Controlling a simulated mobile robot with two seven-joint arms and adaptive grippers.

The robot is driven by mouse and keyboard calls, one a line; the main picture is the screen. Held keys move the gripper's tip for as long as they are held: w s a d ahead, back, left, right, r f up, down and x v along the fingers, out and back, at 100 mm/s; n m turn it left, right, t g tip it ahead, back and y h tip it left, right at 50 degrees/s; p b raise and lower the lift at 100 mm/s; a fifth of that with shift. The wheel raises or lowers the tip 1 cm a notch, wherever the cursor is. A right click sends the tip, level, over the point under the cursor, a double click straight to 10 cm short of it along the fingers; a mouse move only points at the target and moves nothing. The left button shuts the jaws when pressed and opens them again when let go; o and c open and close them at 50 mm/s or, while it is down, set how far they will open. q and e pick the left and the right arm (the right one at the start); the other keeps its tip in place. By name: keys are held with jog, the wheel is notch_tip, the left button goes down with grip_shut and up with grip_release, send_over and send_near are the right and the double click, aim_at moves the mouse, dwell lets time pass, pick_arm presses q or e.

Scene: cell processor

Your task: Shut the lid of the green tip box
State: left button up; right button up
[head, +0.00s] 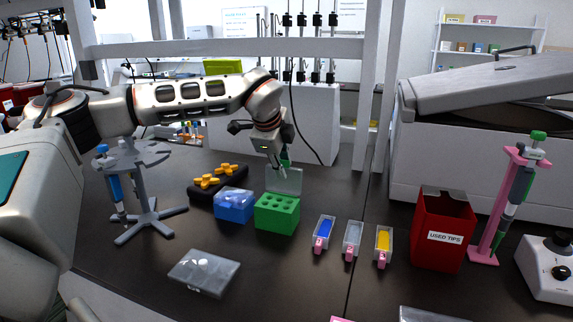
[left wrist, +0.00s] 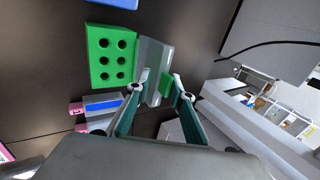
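The green tip box (head: 277,213) stands on the dark bench, with several round holes in its top. Its clear lid (head: 284,180) stands raised at the back edge. My left gripper (head: 281,163) is just above and behind the lid, pointing down. The left wrist view shows the green box (left wrist: 111,58), and the lid (left wrist: 153,58) beside it close to my fingertips (left wrist: 161,86). The fingers are apart, with a small green piece between the tips; I cannot tell whether they touch the lid. My right gripper is not in view.
A blue tip box (head: 234,205) stands left of the green one, and a black rack with orange knobs (head: 218,181) behind it. Small bins (head: 324,235) and a red used-tips bin (head: 443,230) stand to the right. A clear box (head: 204,272) lies in front.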

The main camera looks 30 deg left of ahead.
pick_arm(q)
jog(key=shift+s+d+f, duration=0.1)
jog(key=shift+s+d, duration=0.15)
jog(key=shift+s, duration=0.8)
jog(key=shift+s+d+f, duration=0.1)
jog(key=shift+s+d, duration=0.15)
jog(key=shift+s, duration=0.8)
jog(key=shift+r, duration=0.1)
jog(key=p+v, duration=0.1)
jog(key=v, duration=0.1)
jog(key=p+v, duration=0.1)
jog(key=v, duration=0.2)
jog(key=shift+w+r+p, duration=0.3)
jog(key=shift+w+p, duration=0.05)
jog(key=shift+p, duration=0.05)
